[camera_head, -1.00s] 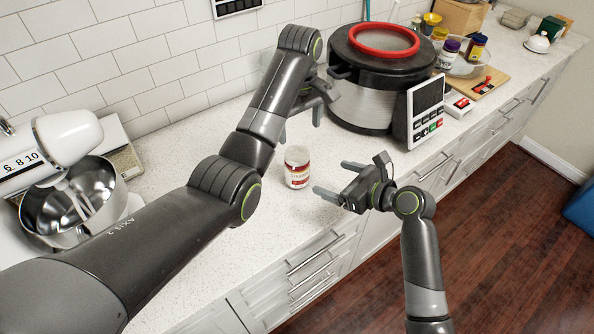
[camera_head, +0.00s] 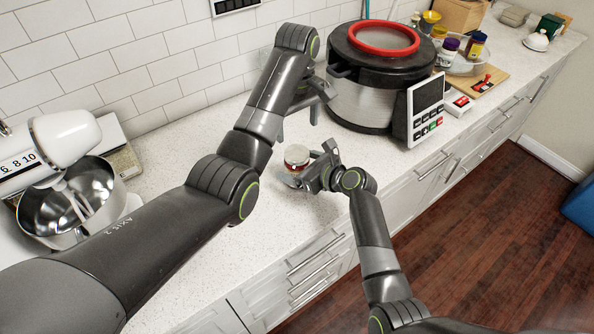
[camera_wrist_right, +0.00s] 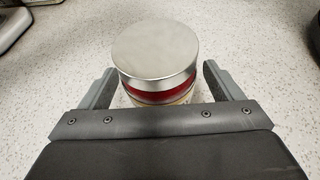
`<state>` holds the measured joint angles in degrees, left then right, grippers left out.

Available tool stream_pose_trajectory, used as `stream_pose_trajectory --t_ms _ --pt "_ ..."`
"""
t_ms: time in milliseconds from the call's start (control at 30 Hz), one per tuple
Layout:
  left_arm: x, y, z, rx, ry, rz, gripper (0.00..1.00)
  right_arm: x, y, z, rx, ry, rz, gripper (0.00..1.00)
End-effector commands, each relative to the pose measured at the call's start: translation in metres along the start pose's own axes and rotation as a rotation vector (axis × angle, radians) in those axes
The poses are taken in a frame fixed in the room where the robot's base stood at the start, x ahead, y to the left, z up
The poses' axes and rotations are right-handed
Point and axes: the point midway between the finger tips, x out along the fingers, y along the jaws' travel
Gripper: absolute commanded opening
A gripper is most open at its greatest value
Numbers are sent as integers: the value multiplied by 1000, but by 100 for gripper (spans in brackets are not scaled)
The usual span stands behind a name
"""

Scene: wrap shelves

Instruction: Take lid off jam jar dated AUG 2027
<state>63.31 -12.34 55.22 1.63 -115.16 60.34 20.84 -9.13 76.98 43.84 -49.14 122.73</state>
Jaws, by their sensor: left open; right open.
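The jam jar (camera_head: 297,158) stands upright on the counter with its silver lid on top. In the right wrist view the lid (camera_wrist_right: 155,50) shows flat and closed over a red band, and no date is readable. My right gripper (camera_head: 308,167) is open at the jar. Its two fingers (camera_wrist_right: 162,88) lie on the jar's left and right sides with gaps, so it does not grip the jar. My left gripper (camera_head: 299,121) is open and empty above the counter, behind the jar and near the cooker.
A large steel cooker (camera_head: 362,100) with a red ring on top stands to the right behind the jar. A stand mixer bowl (camera_head: 72,200) is at the left. Several jars and a cutting board (camera_head: 483,82) are at the far right. The counter left of the jar is clear.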

Motion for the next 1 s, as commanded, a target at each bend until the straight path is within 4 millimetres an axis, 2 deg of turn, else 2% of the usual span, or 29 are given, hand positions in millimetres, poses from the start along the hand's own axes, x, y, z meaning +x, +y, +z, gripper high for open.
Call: stream_pose_trajectory --t_ms 233,733,800,867,900,1000 --pt "0 0 0 0 0 0 78 0 0 0 0 -1 0 86" --pt "0 0 0 0 0 0 78 0 0 0 0 -1 0 21" --pt "0 0 0 2 0 0 70 0 0 0 0 -1 0 11" --pt "0 0 0 13 0 0 69 0 0 0 0 -1 0 4" --pt "0 0 0 30 0 0 69 0 0 0 0 -1 0 0" --pt "0 0 0 107 0 0 69 0 0 0 0 -1 0 0"
